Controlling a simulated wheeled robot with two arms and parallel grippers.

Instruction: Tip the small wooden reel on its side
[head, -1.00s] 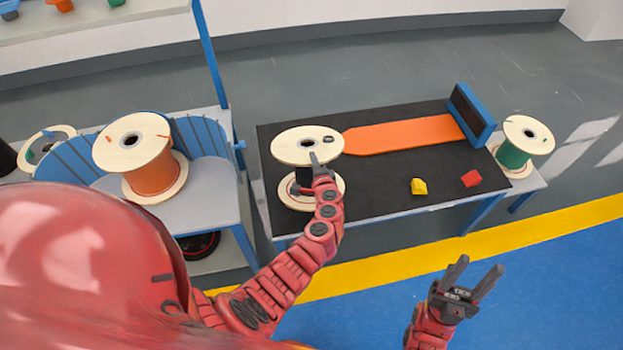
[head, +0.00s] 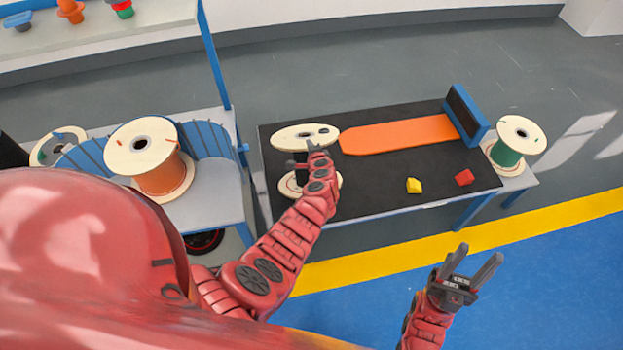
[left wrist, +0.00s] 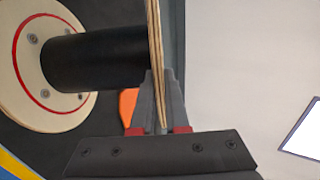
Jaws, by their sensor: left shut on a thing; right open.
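The small wooden reel, with pale flanges and a black core, is at the left end of the black-topped table; its upper flange (head: 288,136) shows in the head view. My left gripper (head: 311,148) is shut on the near rim of that flange. In the left wrist view the flange edge (left wrist: 153,30) runs between the fingers, with the black core (left wrist: 95,58) and far flange to the left. My arm hides part of the core and lower flange. My right gripper (head: 480,252) is open and empty, in front of the table.
An orange strip (head: 395,134) leads to a blue stop (head: 466,112) on the black tabletop (head: 360,185). A green reel (head: 506,152) stands right, an orange reel (head: 160,170) left.

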